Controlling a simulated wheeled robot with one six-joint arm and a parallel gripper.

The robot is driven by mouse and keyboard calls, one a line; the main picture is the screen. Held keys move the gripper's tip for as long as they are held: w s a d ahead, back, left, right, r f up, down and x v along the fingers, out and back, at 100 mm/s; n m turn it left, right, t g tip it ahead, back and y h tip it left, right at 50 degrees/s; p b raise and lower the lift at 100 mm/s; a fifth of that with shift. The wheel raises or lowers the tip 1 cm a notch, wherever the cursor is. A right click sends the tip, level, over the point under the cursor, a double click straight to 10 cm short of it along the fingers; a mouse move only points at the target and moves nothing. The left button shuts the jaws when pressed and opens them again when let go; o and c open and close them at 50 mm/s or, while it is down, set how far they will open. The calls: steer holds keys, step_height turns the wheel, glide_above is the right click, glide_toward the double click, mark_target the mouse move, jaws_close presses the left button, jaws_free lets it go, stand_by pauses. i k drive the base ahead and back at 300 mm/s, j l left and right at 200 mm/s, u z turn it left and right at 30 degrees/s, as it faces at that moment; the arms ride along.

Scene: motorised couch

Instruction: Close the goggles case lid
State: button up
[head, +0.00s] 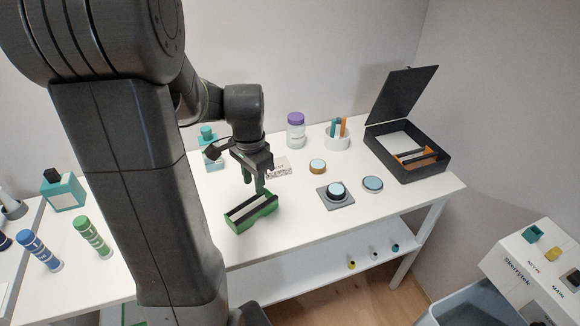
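A black box with a raised lid stands at the back right of the white table; it is the only lidded case I see, and I take it as the goggles case (407,165). Its lid (403,94) is hinged at the back and stands open, tilted slightly back. Inside lie a white sheet and dark and orange items; I cannot tell whether they are goggles. My gripper (255,187) points down well to the left of the case, just above a green holder with a dark slot (250,211). The fingertips are small here, and their gap and any contact are unclear.
A purple-capped jar (296,130) and white pen cup (337,137) stand behind. The table's front right is clear.

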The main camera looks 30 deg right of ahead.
mark_target(400, 93)
steer(key=z, duration=2.3)
